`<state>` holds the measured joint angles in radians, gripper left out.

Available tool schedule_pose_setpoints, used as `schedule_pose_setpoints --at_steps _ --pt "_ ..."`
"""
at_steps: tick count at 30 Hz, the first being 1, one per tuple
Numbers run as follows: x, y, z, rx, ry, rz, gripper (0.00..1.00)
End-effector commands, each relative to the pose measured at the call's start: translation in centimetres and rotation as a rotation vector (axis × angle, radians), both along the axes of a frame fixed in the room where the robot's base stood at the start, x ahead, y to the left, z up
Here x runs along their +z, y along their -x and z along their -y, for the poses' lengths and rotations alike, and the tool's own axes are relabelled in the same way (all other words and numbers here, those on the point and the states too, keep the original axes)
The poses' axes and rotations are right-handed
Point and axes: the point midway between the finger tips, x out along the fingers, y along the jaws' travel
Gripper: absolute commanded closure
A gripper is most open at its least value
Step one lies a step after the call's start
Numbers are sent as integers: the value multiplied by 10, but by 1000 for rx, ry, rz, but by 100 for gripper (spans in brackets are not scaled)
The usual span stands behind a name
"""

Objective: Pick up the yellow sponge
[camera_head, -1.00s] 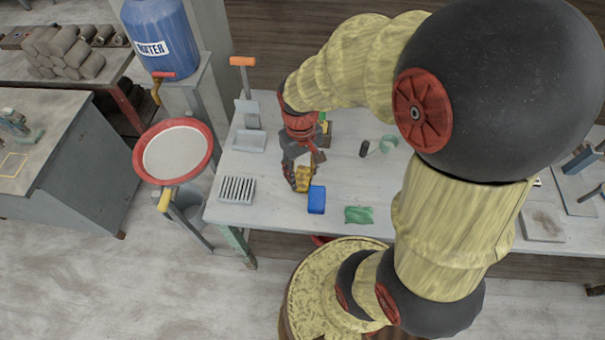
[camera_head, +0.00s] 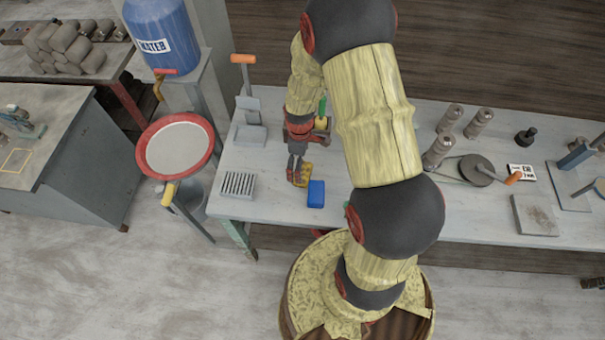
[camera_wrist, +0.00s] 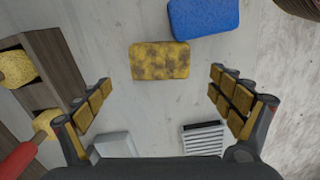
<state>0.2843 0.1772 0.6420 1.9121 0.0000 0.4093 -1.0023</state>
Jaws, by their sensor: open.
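The yellow sponge (camera_wrist: 160,61) lies flat on the pale table, with dark stains on its top. In the wrist view it sits ahead of and between my open fingers, touching neither. My gripper (camera_wrist: 163,100) is open and empty, with yellow pads on its fingers. In the head view my gripper (camera_head: 298,178) is low over the table, and the yellow sponge (camera_head: 307,170) shows partly beside it. A blue sponge (camera_wrist: 204,16) lies just beyond the yellow one, close to its upper right corner. It also shows in the head view (camera_head: 316,194).
A slatted grey dish (camera_wrist: 203,138) and a pale block (camera_wrist: 115,145) lie near my fingers. A wooden holder (camera_wrist: 45,75) with yellow-headed tools stands at the left. In the head view, metal cylinders (camera_head: 438,151) and a hand-cranked wheel (camera_head: 477,169) occupy the table's right part.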

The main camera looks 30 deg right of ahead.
Motion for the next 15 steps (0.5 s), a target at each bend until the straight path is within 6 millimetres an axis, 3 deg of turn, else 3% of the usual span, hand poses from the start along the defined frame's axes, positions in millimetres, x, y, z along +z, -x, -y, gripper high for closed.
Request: schedule_pose_setpoints --at_steps 8,15 --pt "-25 2 1 -2 -1 -3 7" --pt "-59 4 3 -2 -1 -3 7"
